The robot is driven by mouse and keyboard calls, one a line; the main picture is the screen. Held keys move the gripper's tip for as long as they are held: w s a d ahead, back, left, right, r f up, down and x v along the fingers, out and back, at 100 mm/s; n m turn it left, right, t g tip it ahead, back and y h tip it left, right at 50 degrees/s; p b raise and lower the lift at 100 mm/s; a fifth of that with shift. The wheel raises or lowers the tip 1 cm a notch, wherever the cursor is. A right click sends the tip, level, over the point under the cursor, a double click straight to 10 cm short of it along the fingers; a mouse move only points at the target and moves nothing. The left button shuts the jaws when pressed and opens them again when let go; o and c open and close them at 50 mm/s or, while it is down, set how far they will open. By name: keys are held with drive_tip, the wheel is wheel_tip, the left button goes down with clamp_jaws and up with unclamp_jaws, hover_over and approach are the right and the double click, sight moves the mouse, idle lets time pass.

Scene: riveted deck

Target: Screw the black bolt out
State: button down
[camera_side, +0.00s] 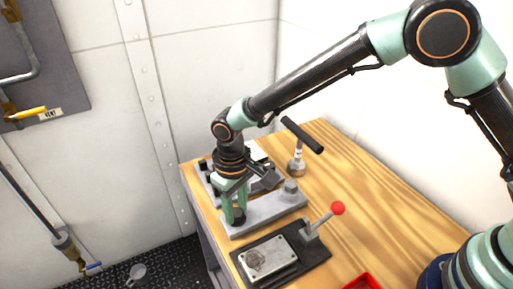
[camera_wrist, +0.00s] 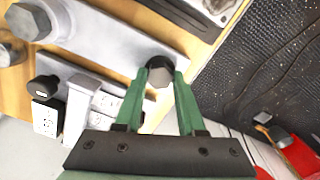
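The black bolt (camera_wrist: 160,72) stands at one end of a light grey bar (camera_wrist: 108,42). Its head has a grey hexagonal top and a dark rim. In the side view the bolt (camera_side: 238,216) is a dark shape at the near left end of the bar (camera_side: 265,211). My gripper (camera_wrist: 160,78) points down at it, with one green fingertip on each side of the head. The fingers are close to the head, but I cannot tell whether they touch it. In the side view my gripper (camera_side: 234,207) partly hides the bolt.
A larger grey hex bolt (camera_side: 291,187) stands at the bar's other end. Beyond it is a black T-handled tool (camera_side: 301,136). In front are a dark plate with a red-knobbed lever (camera_side: 337,208) and a red tray (camera_side: 363,282). The wooden bench (camera_side: 375,215) is clear to the right.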

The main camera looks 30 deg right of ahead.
drive_tip(key=shift+n, duration=0.4)
drive_tip(key=n, duration=0.6)
drive_tip(key=shift+n, duration=0.3)
drive_tip(key=n, duration=0.6)
drive_tip(key=shift+n, duration=0.3)
drive_tip(key=shift+f, duration=0.1)
drive_tip(key=c, duration=0.5)
unclamp_jaws()
